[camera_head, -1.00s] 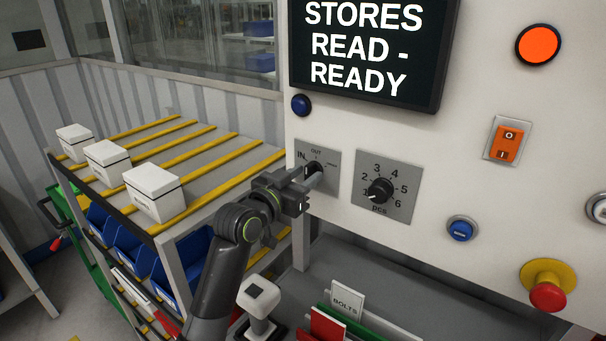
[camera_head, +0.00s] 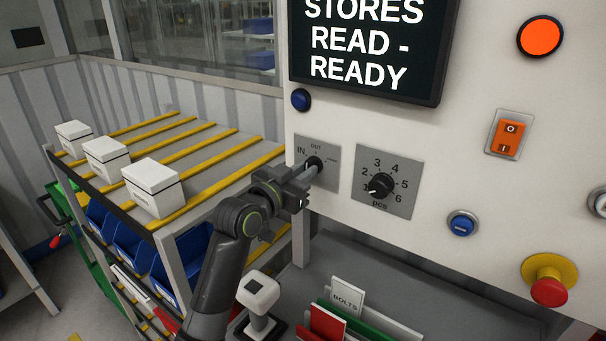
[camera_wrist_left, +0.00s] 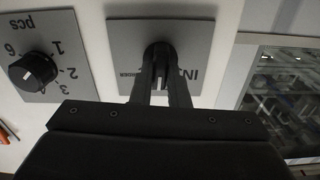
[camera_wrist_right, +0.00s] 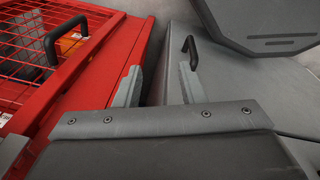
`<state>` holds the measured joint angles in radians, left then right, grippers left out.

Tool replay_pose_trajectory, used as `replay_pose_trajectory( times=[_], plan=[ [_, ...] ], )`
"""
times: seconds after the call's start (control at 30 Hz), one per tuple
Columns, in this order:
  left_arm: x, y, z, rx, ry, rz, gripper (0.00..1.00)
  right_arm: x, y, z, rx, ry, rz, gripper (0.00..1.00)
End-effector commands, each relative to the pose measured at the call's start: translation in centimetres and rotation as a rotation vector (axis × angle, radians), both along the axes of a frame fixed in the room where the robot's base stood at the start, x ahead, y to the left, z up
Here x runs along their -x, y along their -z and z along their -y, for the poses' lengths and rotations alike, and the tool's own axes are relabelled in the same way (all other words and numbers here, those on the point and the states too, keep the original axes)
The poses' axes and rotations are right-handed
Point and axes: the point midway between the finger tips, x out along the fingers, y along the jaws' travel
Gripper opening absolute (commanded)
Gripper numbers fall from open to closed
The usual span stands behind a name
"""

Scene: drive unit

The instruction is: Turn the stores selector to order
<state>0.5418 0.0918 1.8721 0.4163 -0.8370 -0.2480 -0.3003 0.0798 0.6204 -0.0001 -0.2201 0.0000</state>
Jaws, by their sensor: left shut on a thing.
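The stores selector is a black knob (camera_head: 314,163) on a grey plate (camera_head: 330,179) below the screen, with IN at left, OUT at top and a small label at right. My left gripper (camera_head: 309,174) is shut on the knob and partly covers it. In the left wrist view the knob (camera_wrist_left: 159,50) sits between the fingers (camera_wrist_left: 160,92). That view is upside down; a white mark shows between the fingers, between the IN and ORDER labels. The screen (camera_head: 368,45) reads STORES READ - READY. My right gripper (camera_wrist_right: 160,85) is open and empty.
A pcs dial (camera_head: 381,186) sits right of the selector. A blue button (camera_head: 301,99) is above it, another (camera_head: 462,225) lower right, with a red emergency knob (camera_head: 549,291). White boxes (camera_head: 154,188) stand on the rack at left. A red mesh-topped case (camera_wrist_right: 110,70) is near my right gripper.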

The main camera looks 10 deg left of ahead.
Motion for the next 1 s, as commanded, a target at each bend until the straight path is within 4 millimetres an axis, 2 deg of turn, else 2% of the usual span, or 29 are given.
replay_pose_trajectory(
  times=[0.6,1.0],
  plan=[
    [0.1,0.4,0.2,-0.494,-0.001,0.206,0.00,0.0,5.3,0.0,0.000,0.000,0.000,0.36],
    [0.1,0.4,0.3,-0.779,0.000,0.322,0.00,0.0,7.9,0.0,0.000,0.000,0.000,0.36]
  ],
)
